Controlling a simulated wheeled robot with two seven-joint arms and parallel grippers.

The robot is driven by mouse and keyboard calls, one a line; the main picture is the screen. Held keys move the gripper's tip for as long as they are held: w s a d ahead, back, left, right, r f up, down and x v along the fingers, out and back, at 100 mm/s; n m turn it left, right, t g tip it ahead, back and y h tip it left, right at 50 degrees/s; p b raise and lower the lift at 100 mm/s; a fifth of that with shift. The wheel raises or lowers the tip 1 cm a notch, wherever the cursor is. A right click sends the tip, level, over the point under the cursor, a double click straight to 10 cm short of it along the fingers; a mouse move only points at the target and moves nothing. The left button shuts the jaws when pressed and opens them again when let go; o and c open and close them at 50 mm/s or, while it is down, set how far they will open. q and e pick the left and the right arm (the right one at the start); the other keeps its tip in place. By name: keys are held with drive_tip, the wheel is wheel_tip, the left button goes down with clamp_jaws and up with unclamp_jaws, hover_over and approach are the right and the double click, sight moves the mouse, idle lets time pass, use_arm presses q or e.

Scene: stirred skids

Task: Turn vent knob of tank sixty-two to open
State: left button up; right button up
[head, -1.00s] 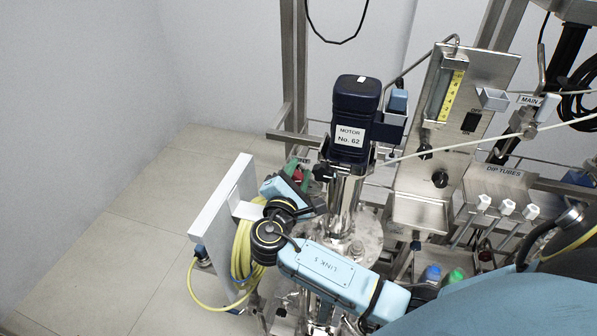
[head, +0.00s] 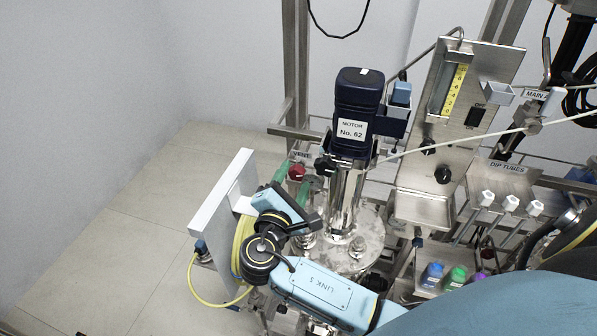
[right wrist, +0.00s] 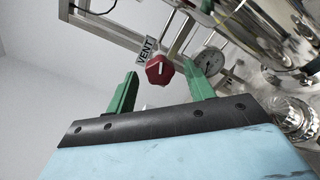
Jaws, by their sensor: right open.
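The red vent knob (head: 296,172) sits below the VENT label (head: 301,157), left of the dark blue motor marked No. 62 (head: 356,112). In the right wrist view the knob (right wrist: 159,70) carries a white mark on its face, beside the VENT label (right wrist: 146,50). My right gripper (head: 292,180) is open, with green fingers. In the right wrist view the knob appears between the fingertips (right wrist: 162,73); I cannot tell whether they touch it. My left gripper is not in view.
A steel tank lid (head: 365,258) with fittings lies below the motor. A pressure gauge (right wrist: 210,61) is close to one finger. A steel panel (head: 425,180) with black knobs, DIP TUBES valves (head: 510,203) and coloured bottles (head: 455,278) stand to the right. Open floor lies left.

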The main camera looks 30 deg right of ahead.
drive_tip(key=b+v, duration=0.1)
drive_tip(key=v, duration=0.7)
drive_tip(key=shift+s+a+b, duration=0.25)
drive_tip(key=shift+a+b, duration=0.05)
